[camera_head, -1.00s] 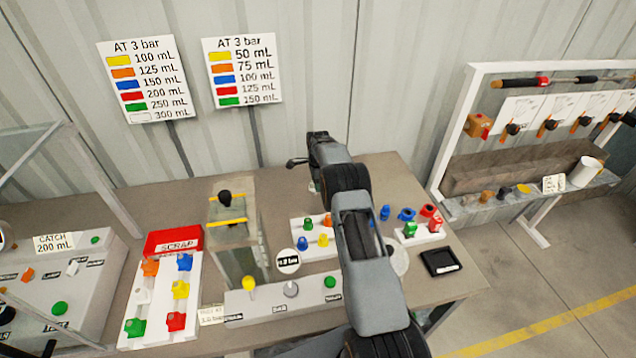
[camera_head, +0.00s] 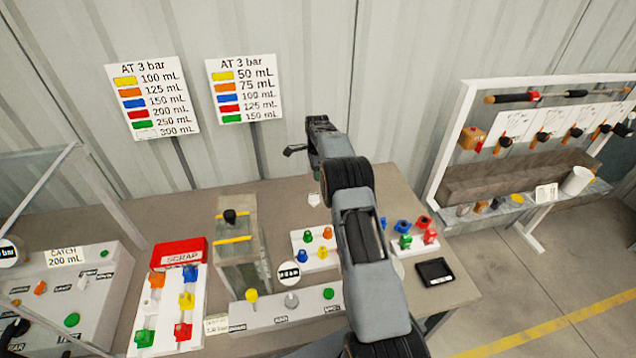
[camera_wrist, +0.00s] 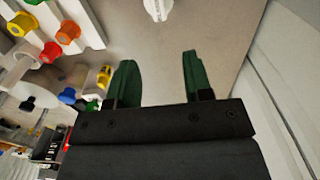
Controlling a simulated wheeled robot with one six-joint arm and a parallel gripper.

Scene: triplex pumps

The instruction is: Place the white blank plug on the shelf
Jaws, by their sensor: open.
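A small white piece, which looks like the white blank plug (camera_head: 314,199), stands on the bench top behind the small white plug rack, just below the end of my arm. It also shows at the top edge of the wrist view (camera_wrist: 157,9), partly cut off, beyond the fingertips and apart from them. My gripper (camera_wrist: 157,62) is open and empty, its two green fingers spread. In the head view my arm's end partly hides it. The shelf (camera_head: 508,211) is the ledge low on the white-framed rack at the right, holding several small items.
A white rack with coloured plugs (camera_head: 316,265), another colour group (camera_head: 403,242) and a black tray (camera_head: 434,271) sit near my arm. A clear-sided block (camera_head: 236,260) and red scrap box (camera_head: 178,254) stand left. A white cup (camera_head: 577,181) and card (camera_head: 546,193) occupy the shelf's right part.

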